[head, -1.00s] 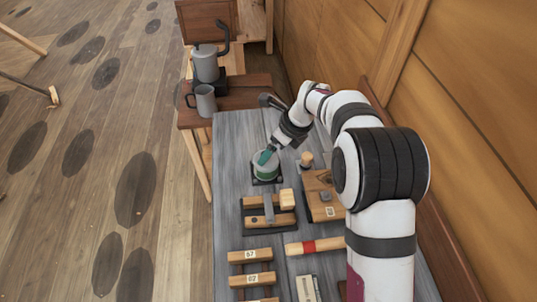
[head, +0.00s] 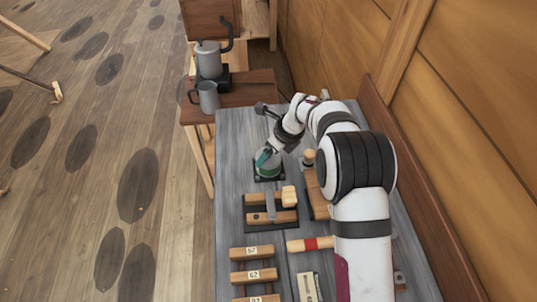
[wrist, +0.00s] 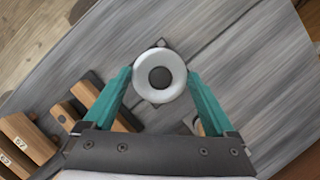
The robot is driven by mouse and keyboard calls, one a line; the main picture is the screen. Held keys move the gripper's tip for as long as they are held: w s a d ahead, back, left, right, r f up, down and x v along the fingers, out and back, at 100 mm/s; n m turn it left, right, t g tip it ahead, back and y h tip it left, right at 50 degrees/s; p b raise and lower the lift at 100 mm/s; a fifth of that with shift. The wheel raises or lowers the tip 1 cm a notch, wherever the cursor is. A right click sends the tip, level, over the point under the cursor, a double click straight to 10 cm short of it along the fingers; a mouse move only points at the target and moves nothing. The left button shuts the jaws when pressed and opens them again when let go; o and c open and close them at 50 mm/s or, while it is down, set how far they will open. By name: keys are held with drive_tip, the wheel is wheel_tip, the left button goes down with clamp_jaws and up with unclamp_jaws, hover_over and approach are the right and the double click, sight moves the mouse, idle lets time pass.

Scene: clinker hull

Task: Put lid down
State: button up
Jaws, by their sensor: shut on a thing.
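My gripper (head: 264,158) is at a small round grey-green pot (head: 268,172) on a dark square base, on the grey bench. In the wrist view my teal fingers (wrist: 160,78) close on both sides of a pale round lid (wrist: 160,93) with a dark round centre. I hold the lid. In the head view the fingers and wrist cover much of the pot's top, so I cannot tell whether the lid touches the pot. The pot's body is mostly hidden under the lid in the wrist view.
A wooden rack (head: 271,218) with a pale block stands in front of the pot. A grey mug (head: 208,98) and a coffee pot (head: 208,60) stand behind on a brown table. Bare bench lies left of the pot.

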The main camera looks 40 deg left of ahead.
drive_tip(key=shift+r, duration=2)
drive_tip(key=w+d+r, duration=0.4)
drive_tip(key=d+r, duration=0.3)
drive_tip(key=d, duration=0.4)
drive_tip(key=w+d+f+m+t, duration=0.1)
drive_tip(key=w+d+f+m, duration=0.15)
drive_tip(key=w, duration=0.35)
drive_tip(key=w+d+f+m+t, duration=0.1)
drive_tip(key=w+d+f+m, duration=0.15)
drive_tip(key=w, duration=0.35)
drive_tip(key=f, duration=1.1)
drive_tip(key=shift+w+a, duration=0.1)
drive_tip(key=shift+a, duration=0.2)
drive_tip(key=o, duration=1.2)
drive_tip(key=shift+n, duration=0.3)
drive_tip(key=shift+c, duration=0.2)
drive_tip(key=shift+r, duration=0.1)
